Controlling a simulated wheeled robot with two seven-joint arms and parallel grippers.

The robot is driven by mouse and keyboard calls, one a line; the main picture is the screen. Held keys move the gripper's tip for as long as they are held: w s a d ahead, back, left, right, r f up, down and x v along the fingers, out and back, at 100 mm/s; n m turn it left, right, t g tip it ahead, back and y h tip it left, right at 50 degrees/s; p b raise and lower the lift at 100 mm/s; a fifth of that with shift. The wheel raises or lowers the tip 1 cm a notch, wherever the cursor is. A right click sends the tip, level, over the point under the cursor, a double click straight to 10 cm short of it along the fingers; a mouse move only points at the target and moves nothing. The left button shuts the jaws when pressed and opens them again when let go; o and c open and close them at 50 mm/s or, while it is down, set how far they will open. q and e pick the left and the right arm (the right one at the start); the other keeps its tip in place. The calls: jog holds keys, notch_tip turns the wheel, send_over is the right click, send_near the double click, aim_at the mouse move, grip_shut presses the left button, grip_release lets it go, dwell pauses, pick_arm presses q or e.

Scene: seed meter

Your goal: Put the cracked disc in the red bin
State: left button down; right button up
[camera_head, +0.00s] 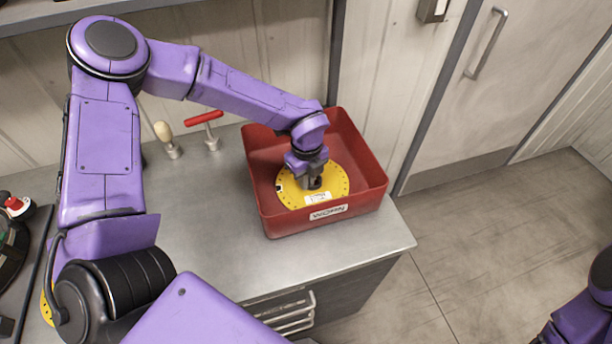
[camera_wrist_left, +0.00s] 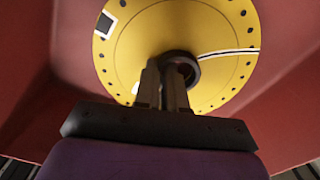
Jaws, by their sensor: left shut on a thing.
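A yellow disc (camera_head: 335,180) with small holes round its rim is inside the red bin (camera_head: 375,190) on the metal counter. In the left wrist view the disc (camera_wrist_left: 215,30) shows a dark-edged pale line running from its centre to the rim, like a crack. My left gripper (camera_head: 314,182) reaches down into the bin and is shut on the disc's dark centre hub (camera_wrist_left: 181,68). I cannot tell whether the disc touches the bin's floor. My right gripper is not in view; only part of my right arm shows at the lower right.
A red T-handle (camera_head: 204,118) and a tan-knobbed lever (camera_head: 163,132) stand on the counter (camera_head: 200,210) left of the bin. Part of another yellow disc (camera_head: 47,303) shows behind my left arm. A dark device (camera_head: 12,240) stands at the far left. The floor on the right is clear.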

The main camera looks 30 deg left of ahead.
pick_arm(q)
jog(key=shift+s+f, duration=0.15)
jog(key=shift+f, duration=0.25)
jog(key=c, duration=1.2)
grip_release()
jog(key=shift+r, duration=0.3)
jog(key=shift+r+b, duration=1.2)
jog(key=shift+r, duration=4.65)
